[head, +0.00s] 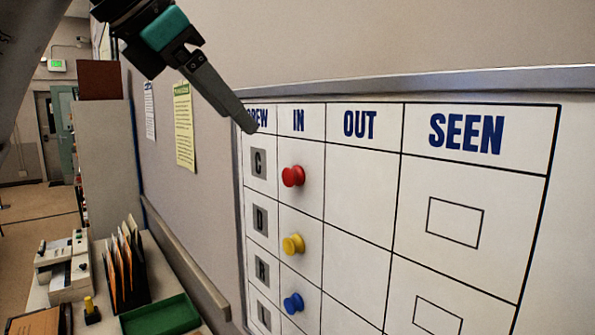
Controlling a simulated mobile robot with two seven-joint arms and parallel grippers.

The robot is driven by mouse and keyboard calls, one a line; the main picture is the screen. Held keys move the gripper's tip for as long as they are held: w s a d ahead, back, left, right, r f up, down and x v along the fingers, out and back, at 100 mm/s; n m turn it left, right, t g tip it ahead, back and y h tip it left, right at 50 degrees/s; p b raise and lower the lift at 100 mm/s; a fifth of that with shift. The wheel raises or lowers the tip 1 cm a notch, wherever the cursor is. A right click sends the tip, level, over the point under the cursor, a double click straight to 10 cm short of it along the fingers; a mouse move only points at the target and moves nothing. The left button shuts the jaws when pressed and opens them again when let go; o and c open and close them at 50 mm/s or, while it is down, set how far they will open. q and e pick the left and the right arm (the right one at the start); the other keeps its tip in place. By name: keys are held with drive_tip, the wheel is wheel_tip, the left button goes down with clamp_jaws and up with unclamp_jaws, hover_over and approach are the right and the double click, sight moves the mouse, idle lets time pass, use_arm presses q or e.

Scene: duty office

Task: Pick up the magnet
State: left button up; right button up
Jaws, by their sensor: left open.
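The whiteboard (360,190) on the wall has columns headed CREW, IN, OUT and SEEN. Three magnets sit in its IN column: a red magnet (293,176) in row C, a yellow magnet (293,243) in row D, and a blue magnet (293,302) lower down. My left gripper (247,126) comes in from the top left, its fingers pointing down and right. Its tip overlaps the CREW heading, up and left of the red magnet and apart from it. It is open and empty; the fingers overlap in this view. My right gripper is not in view.
The board's frame (420,83) runs along its top. A desk at lower left holds a green tray (160,316), a file rack (124,268) and a white machine (66,268). A rail (185,258) runs along the wall. Paper notices (184,127) hang left of the board.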

use_arm(q)
drive_tip(key=p, duration=0.1)
approach(288, 175)
drive_tip(key=x, duration=0.4)
drive_tip(key=p+x, duration=0.1)
drive_tip(key=x, duration=0.4)
drive_tip(key=shift+w+p, duration=0.1)
drive_tip(key=shift+p, duration=0.2)
clamp_jaws()
